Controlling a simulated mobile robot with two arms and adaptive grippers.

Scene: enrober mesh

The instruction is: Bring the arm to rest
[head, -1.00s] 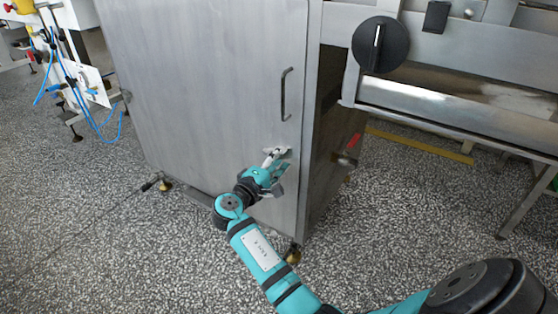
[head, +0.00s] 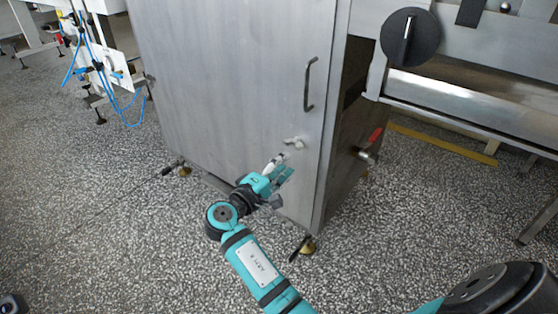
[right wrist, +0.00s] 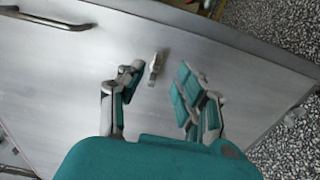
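My right arm reaches in from the lower right of the head view. Its gripper (head: 281,168) is just in front of the steel cabinet door (head: 230,90), below and slightly left of a small latch (head: 293,142). The gripper is open and empty. In the right wrist view its two teal-padded fingers (right wrist: 157,95) stand wide apart. The latch (right wrist: 155,66) shows beyond and between them on the door, with a visible gap. My left gripper is not recognisable in either view.
A bar handle (head: 310,85) sticks out above the latch. Right of the cabinet are a red-gripped lever (head: 372,142), a black knob (head: 410,37) and a steel frame. A white machine with blue hoses (head: 108,70) stands at the left. Speckled floor (head: 120,240) is open in front.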

